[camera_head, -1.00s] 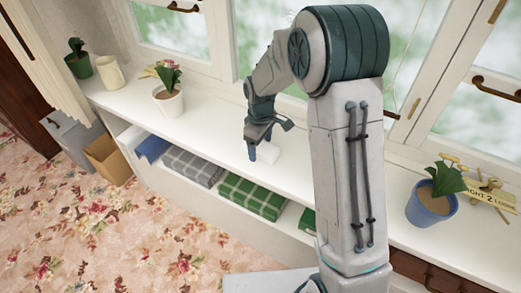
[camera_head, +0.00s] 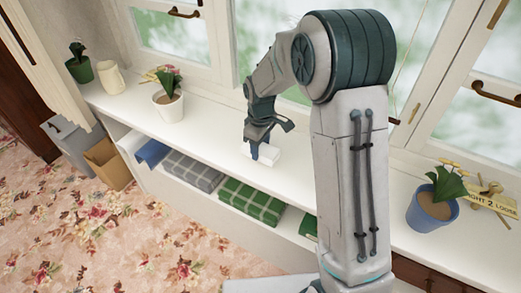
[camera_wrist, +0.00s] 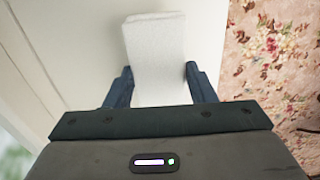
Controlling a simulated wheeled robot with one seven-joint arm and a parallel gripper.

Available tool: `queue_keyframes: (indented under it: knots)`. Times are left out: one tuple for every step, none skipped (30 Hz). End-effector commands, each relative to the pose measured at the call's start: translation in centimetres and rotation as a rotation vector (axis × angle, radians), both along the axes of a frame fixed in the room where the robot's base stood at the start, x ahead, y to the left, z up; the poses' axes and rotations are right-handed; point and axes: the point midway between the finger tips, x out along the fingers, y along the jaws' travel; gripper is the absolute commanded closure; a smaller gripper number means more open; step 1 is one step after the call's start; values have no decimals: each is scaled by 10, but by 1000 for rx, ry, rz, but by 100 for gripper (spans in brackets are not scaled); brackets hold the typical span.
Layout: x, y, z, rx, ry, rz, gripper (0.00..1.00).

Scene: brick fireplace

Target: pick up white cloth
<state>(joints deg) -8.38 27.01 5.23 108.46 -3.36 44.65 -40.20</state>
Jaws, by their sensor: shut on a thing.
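The white cloth (camera_wrist: 155,45) is a small pale folded piece with a fabric texture. In the wrist view it lies between the two dark fingers of my gripper (camera_wrist: 160,85), and its far end extends beyond the fingertips. In the head view the cloth (camera_head: 264,156) is a small white block on the white window ledge (camera_head: 215,135), under my gripper (camera_head: 257,150). My gripper points down and is shut on the cloth. I cannot tell whether the cloth is lifted off the ledge.
A potted flower (camera_head: 168,105), a cream pitcher (camera_head: 111,78) and a green pot (camera_head: 80,68) stand left on the ledge. A blue pot (camera_head: 432,210) stands right. Folded green (camera_head: 252,203) and grey (camera_head: 193,171) plaid cloths lie on the shelf below. Windows rise behind.

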Motion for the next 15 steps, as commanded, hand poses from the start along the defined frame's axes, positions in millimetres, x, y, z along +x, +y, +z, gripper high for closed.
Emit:
queue_keyframes:
  knots:
    - [1, 0, 10, 1, -6, -1, 72]
    - [1, 0, 16, 1, -6, -1, 72]
    - [1, 0, 25, 1, -6, -1, 72]
    - [-3, -7, 28, -1, -4, -5, 72]
    - [-6, -13, 31, 0, -4, -7, 72]
    - [-11, -21, 36, 0, -4, -6, 72]
    - [-15, -26, 40, 0, -2, -7, 72]
    - [-18, -32, 44, 0, -4, -7, 72]
    - [-23, -40, 49, 0, -4, -7, 72]
    - [-26, -45, 53, 0, -4, -7, 72]
    - [-30, -50, 57, -1, -4, -6, 72]
    - [-34, -58, 62, -1, -3, -6, 72]
    - [-37, -62, 65, 0, -4, -5, 72]
    - [-40, -67, 69, -1, -4, -5, 72]
    - [-44, -73, 73, -1, -3, -5, 72]
